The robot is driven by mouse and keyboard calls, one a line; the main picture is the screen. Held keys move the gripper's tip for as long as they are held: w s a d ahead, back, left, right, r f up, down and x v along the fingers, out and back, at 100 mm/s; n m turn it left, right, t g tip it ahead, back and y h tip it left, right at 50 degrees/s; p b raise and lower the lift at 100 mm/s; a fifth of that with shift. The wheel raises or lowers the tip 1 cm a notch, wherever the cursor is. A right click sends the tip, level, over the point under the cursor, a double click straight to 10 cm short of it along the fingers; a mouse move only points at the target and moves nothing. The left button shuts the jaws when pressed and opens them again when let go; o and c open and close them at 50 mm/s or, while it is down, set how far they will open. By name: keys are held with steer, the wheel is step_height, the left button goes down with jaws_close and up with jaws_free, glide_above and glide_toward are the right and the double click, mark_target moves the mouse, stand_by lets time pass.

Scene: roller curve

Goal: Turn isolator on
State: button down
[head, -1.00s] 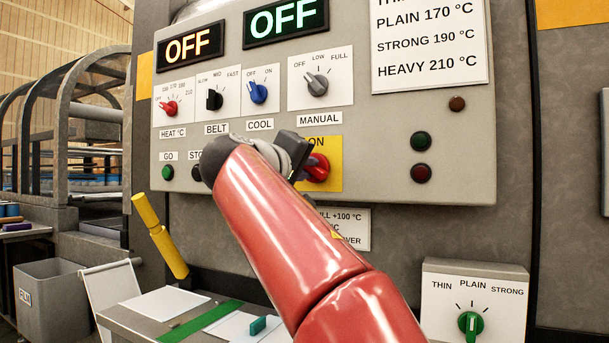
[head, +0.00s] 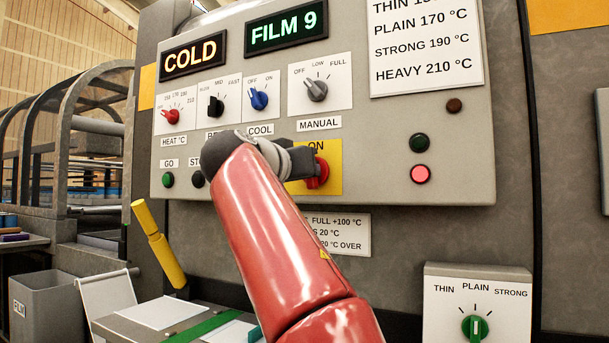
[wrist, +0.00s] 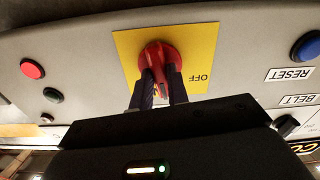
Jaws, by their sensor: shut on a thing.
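The isolator is a red rotary knob (head: 319,172) on a yellow plate (head: 330,190) low on the grey control panel. In the head view the word ON shows above the knob; in the wrist view the word OFF shows beside it. My gripper (wrist: 163,84) is shut on the red knob (wrist: 158,57), one finger on each side of its grip. My red arm hides part of the yellow plate in the head view. The left display (head: 193,53) reads COLD and the right display (head: 286,25) reads FILM 9. A red lamp (head: 420,174) is lit.
Above my gripper are the heat (head: 170,114), belt (head: 215,107), cool (head: 258,98) and manual (head: 316,90) knobs. A yellow lever (head: 160,245) stands at lower left. A separate box with a green knob (head: 474,327) is at lower right.

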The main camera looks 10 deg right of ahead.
steer(key=shift+f+m, duration=0.15)
steer(key=shift+m, duration=0.55)
steer(key=c, duration=1.4)
jaws_free()
steer(key=shift+o, duration=0.2)
steer(key=b+v, duration=0.2)
steer(key=v, duration=0.5)
steer(key=shift+s+a, duration=0.3)
